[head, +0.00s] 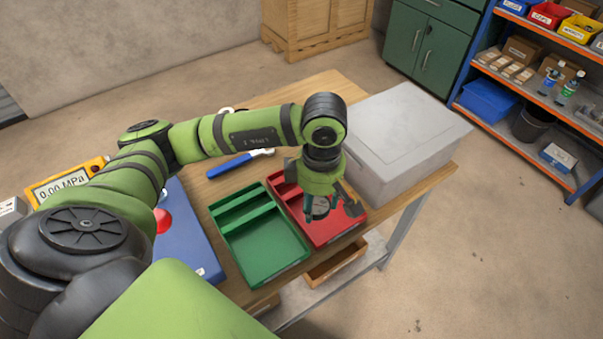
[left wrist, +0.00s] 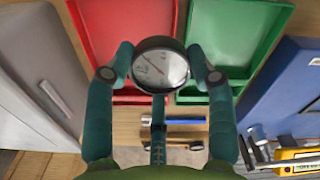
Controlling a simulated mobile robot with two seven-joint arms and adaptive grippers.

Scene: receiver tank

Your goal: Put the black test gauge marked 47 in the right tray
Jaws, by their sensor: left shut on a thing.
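A round gauge with a black rim and white face (left wrist: 160,68) is held between the fingers of my left gripper (left wrist: 162,75). In the head view the gauge (head: 320,209) shows small below the gripper (head: 322,203), above the red tray (head: 292,200). The red tray is the right one of two trays; the green tray (head: 262,252) is beside it on the left. No number 47 can be read. My right gripper is not in view.
A grey lidded box (head: 405,135) stands right of the red tray. A blue case (head: 190,235) with a red knob lies left of the green tray. A yellow meter (head: 68,182) and blue-handled tool (head: 235,163) are also on the table (head: 285,92).

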